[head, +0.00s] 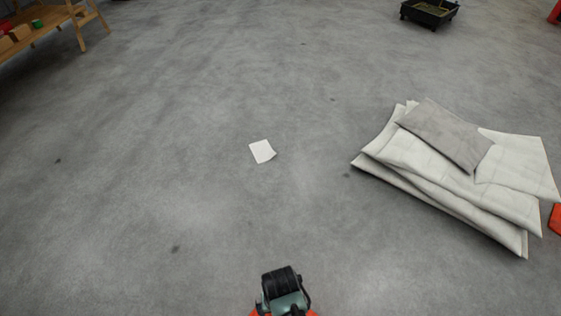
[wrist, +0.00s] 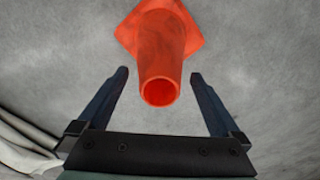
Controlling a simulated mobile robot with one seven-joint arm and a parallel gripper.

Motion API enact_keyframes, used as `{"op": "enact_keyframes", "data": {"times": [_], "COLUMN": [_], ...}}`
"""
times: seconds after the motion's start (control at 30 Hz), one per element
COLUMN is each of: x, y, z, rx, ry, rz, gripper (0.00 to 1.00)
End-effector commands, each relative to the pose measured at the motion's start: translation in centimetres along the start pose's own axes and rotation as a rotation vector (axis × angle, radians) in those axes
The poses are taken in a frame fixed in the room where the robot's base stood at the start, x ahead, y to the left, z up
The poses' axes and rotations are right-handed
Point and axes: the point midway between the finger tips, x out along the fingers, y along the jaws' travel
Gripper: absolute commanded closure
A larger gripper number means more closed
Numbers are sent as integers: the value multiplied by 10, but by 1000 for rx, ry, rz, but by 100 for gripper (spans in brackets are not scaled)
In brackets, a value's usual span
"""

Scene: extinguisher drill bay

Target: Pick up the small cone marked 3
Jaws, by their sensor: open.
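An orange cone (wrist: 160,45) is in the upper middle of the wrist view. Its open round tip points toward the camera and its square base lies on the grey floor beyond. No number shows on the side I see. My gripper (wrist: 159,75) is open, with one dark finger on each side of the cone's tip in the picture. Clear gaps show between the cone and both fingers, and nothing is held. In the head view, part of my arm shows at the bottom middle, but the fingers do not show.
A stack of pale folded blankets (head: 450,165) lies at the right, with an orange object (head: 556,219) cut off at the edge. A white sheet (head: 262,151) lies mid-floor. A wooden shelf (head: 45,28) and a black wheeled tray (head: 428,14) stand farther back. The left floor is clear.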

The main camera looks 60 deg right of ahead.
Motion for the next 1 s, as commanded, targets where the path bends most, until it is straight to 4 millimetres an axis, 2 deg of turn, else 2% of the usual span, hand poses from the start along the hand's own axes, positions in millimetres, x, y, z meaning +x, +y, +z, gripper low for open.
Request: {"op": "enact_keyframes", "data": {"times": [0.03, 0.1, 0.4, 0.9, 0.97, 1.0], "x": [14, 22, 22, 22, 22, 22], "y": [0, 0, 0, 0, 0, 0], "z": [0, 0, 0, 0, 0, 0], "rx": [1, 0, 0, 0, 0, 0], "ry": [-1, 0, 1, 1, 1, 1], "rz": [0, 0, 0, 0, 0, 0], "gripper": [0, 0, 2, 92, 100, 100]}}
